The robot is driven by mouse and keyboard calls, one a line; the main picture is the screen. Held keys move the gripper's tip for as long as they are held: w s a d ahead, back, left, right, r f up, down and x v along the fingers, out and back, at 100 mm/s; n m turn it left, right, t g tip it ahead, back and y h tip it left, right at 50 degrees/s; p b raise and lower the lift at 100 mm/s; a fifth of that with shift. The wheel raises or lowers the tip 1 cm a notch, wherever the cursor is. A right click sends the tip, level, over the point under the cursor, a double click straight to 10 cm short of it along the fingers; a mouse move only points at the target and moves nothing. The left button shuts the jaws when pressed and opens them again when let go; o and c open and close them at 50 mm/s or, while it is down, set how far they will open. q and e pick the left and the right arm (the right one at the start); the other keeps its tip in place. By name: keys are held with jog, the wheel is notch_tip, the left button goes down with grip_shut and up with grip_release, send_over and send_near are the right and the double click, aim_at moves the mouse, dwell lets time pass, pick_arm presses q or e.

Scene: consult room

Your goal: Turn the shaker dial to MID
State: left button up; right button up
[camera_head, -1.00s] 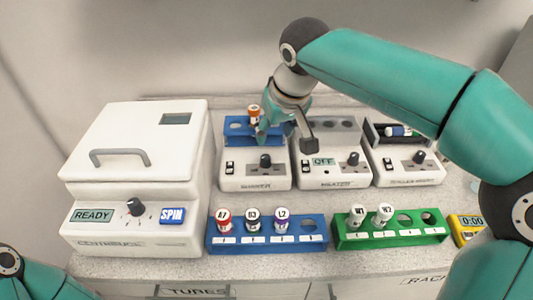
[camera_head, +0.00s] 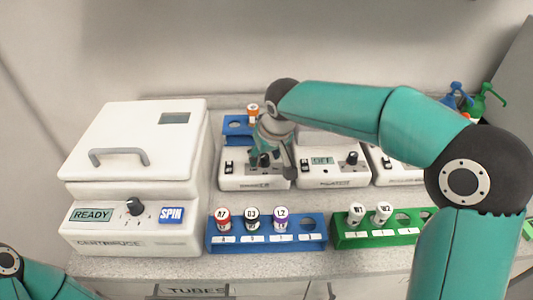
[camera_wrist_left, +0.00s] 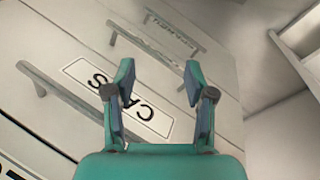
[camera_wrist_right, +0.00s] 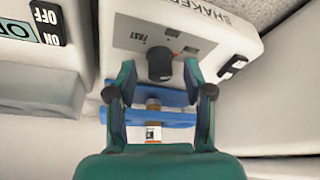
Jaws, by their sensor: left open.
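The shaker (camera_head: 232,183) is the white box left of the heater, with a blue tube holder on top. In the right wrist view its black dial (camera_wrist_right: 160,64) is on the sloped front panel, with FAST and a red mark printed around it. My right gripper (camera_head: 273,160) is down at the shaker's front. In its wrist view it is open, with one finger on each side of the dial; whether they touch it is unclear. I cannot read the dial's exact setting. My left gripper (camera_wrist_left: 160,75) is open and empty, facing drawer fronts.
The heater (camera_head: 333,178) stands close to the right of the shaker. An orange-capped tube (camera_head: 253,110) stands in the shaker's holder. A white centrifuge (camera_head: 133,180) is at the left. Blue (camera_head: 318,246) and green (camera_head: 345,240) racks hold tubes in front.

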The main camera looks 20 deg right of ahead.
grip_shut()
jog(key=shift+d, duration=0.2)
jog(key=shift+a, duration=0.15)
jog(key=shift+r+n+p, duration=0.1)
jog(key=shift+n+p, duration=0.2)
jog(key=shift+n, duration=0.1)
jog(key=n+y+p, duration=0.2)
jog(key=n, duration=0.2)
jog(key=n+g+y+p, duration=0.1)
jog(key=n, duration=0.2)
jog(key=shift+w+n, duration=0.15)
jog(key=shift+n, duration=0.25)
jog(key=shift+n+g+y+p, duration=0.45)
jog(key=shift+n+g, duration=0.25)
jog(key=shift+n, duration=0.9)
